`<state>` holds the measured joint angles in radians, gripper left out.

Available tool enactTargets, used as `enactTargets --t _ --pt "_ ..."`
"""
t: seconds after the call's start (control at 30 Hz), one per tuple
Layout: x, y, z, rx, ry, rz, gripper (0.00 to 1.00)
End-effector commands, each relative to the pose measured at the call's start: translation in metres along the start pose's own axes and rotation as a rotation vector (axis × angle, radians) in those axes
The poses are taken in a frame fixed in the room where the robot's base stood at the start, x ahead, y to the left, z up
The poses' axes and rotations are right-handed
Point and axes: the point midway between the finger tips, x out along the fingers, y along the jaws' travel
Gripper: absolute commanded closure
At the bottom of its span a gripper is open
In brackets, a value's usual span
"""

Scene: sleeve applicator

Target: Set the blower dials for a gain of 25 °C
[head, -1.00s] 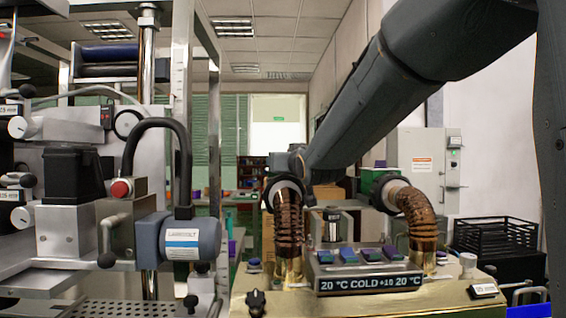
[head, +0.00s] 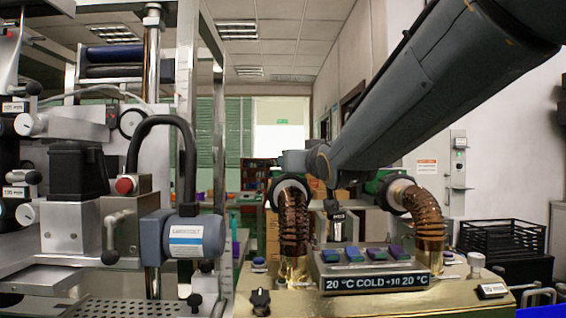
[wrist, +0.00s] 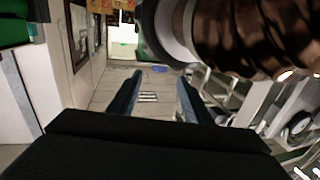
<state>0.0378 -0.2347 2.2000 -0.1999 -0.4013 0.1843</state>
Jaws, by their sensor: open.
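The blower panel (head: 375,283) shows in the head view, low and right of centre. Its display reads "20 °C COLD +10 20 °C". Several blue and purple dials sit in a row on its sloped top: a blue one (head: 329,256) at left, two more in the middle (head: 354,255) (head: 375,254), and a purple one (head: 395,252) at right. Their exact settings are too small to read. My gripper (wrist: 158,98) is open and empty in the wrist view, with a brown ribbed hose close by at upper right. In the head view I cannot make out its fingers. No dial shows in the wrist view.
Two copper-brown ribbed hoses (head: 295,222) (head: 424,215) rise on both sides of the panel. A black knob (head: 260,300) stands on the brass-coloured top at front left. A machine with a grey-blue motor (head: 186,236) fills the left. A black crate (head: 500,238) is at right.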

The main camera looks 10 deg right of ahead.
Motion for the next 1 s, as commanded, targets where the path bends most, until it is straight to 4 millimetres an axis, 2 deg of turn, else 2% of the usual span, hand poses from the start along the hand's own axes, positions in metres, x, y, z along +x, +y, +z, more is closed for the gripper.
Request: enactTargets --t 0.27,0.53,0.77,1.0 --pt "0.001 0.001 -0.001 -0.003 0.001 -0.001 0.55" --pt "0.013 0.022 -0.018 -0.053 0.033 -0.040 0.55" --pt "0.019 0.036 -0.022 -0.081 0.050 -0.148 0.55" --pt "0.009 0.043 -0.014 -0.057 0.032 -0.306 0.55"
